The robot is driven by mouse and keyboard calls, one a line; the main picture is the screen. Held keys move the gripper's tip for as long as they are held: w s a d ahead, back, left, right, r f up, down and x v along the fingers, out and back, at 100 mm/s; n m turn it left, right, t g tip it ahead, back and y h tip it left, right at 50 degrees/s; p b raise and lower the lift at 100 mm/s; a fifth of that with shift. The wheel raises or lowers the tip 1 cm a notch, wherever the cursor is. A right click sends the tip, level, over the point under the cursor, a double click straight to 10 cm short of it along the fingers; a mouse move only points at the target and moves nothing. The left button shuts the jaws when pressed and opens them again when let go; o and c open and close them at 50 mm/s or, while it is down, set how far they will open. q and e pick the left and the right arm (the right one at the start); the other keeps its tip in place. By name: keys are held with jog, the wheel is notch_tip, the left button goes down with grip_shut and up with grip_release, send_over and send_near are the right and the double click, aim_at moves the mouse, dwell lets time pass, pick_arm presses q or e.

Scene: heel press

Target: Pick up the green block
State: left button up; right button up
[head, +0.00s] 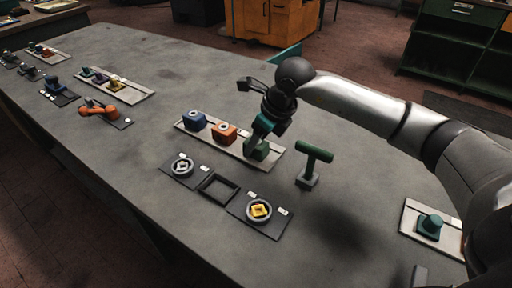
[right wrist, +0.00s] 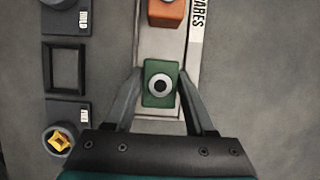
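The green block (head: 257,150) sits at the right end of a pale tray (head: 272,164) in the head view. In the right wrist view the green block (right wrist: 150,98) shows from above, with a pale ring and dark hole on top. My right gripper (right wrist: 160,76) is open, with one finger on each side of the block and a thin gap beside it. In the head view the right gripper (head: 258,141) is right over the block and hides part of it. My left gripper is not in view.
An orange block (head: 223,134) and a blue block (head: 194,121) share the tray. In front lie dark plates with a ring piece (head: 182,166), an empty square frame (head: 217,187) and a yellow piece (head: 259,210). A green-handled T-shaped tool (head: 313,155) stands close on the right.

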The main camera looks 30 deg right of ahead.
grip_shut()
jog(key=shift+r, duration=0.1)
dwell(0.4)
